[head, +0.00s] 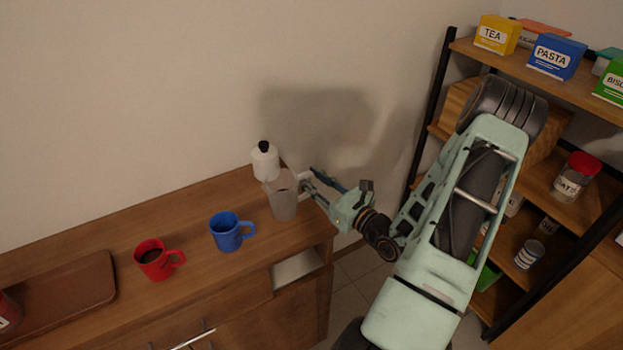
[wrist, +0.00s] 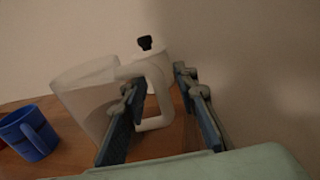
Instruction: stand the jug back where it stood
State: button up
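The translucent grey jug (head: 284,200) is upright at the right end of the wooden counter, its handle facing right toward my gripper. My gripper (head: 312,184) is at the handle side of the jug. In the wrist view the jug (wrist: 85,98) is on the left, and its pale handle (wrist: 158,88) shows between the fingers of my gripper (wrist: 162,115). The fingers are apart, with a clear gap between the handle and the right finger. The left finger overlaps the handle loop; I cannot tell whether it touches it. The jug's base is hidden in the wrist view.
A white bottle with a black cap (head: 265,162) stands close behind the jug. A blue mug (head: 227,235) and a red mug (head: 153,262) stand to the left, then a brown tray (head: 62,300). A shelf with boxes and jars (head: 550,100) is at right. Bare counter lies between the mugs and wall.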

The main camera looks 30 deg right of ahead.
jog(key=shift+r, duration=0.25)
jog(key=b+v, duration=0.1)
jog(key=v, duration=1.1)
